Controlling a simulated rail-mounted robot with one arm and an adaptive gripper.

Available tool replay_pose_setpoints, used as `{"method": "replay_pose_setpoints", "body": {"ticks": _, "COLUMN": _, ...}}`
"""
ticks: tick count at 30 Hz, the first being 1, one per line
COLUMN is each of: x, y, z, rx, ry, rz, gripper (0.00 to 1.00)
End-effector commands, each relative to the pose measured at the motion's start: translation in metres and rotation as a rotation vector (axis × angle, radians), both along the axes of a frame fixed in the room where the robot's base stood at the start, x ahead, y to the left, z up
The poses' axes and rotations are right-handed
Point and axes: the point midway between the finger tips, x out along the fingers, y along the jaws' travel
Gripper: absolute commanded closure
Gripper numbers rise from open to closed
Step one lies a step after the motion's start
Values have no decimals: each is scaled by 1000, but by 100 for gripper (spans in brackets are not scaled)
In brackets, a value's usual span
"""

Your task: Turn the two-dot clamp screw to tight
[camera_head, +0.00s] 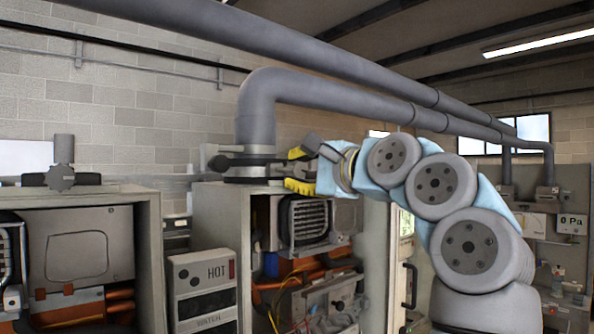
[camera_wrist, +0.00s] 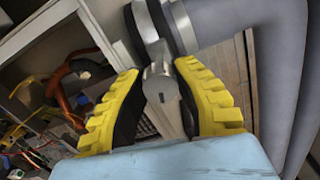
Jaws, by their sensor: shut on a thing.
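My gripper (camera_head: 299,170) has yellow ridged fingers and reaches in from the right to a dark clamp (camera_head: 245,162) around the foot of the vertical grey pipe. In the wrist view the fingers of my gripper (camera_wrist: 161,75) are shut on a grey clamp screw (camera_wrist: 160,86), one on each side of its head. The black clamp band (camera_wrist: 150,22) lies just beyond the screw, against the pipe. The screw is mostly hidden by my fingers in the head view. No dot marks can be made out, so I cannot tell its number or how tight it is.
A second dark clamp (camera_head: 60,178) sits on a pipe stub above the left heater cabinet (camera_head: 150,250). Open cabinet works with hoses and wires lie below my gripper. The large grey pipe (camera_head: 257,115) rises close behind it. A gauge panel reading 0 Pa (camera_head: 572,223) is at right.

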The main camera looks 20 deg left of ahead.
Motion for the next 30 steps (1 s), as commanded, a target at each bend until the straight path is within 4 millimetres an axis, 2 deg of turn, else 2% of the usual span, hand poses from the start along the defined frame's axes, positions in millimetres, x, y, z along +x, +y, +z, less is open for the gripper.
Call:
{"method": "replay_pose_setpoints", "body": {"ticks": 1, "x": -1, "y": 2, "z": -1, "rx": -2, "ry": 2, "rz": 4, "gripper": 100}}
{"method": "replay_pose_setpoints", "body": {"ticks": 2, "x": -1, "y": 2, "z": -1, "rx": -2, "ry": 2, "rz": 4, "gripper": 69}}
{"method": "replay_pose_setpoints", "body": {"ticks": 5, "x": 0, "y": 2, "z": -1, "rx": -1, "ry": 1, "rz": 3, "gripper": 40}}
{"method": "replay_pose_setpoints", "body": {"ticks": 14, "x": 0, "y": 0, "z": 0, "rx": 0, "ry": -1, "rz": 1, "gripper": 40}}
{"method": "replay_pose_setpoints", "body": {"ticks": 19, "x": -5, "y": -8, "z": 0, "rx": 1, "ry": -2, "rz": 2, "gripper": 40}}
{"method": "replay_pose_setpoints", "body": {"ticks": 30, "x": -37, "y": -66, "z": 1, "rx": 0, "ry": -4, "rz": -1, "gripper": 40}}
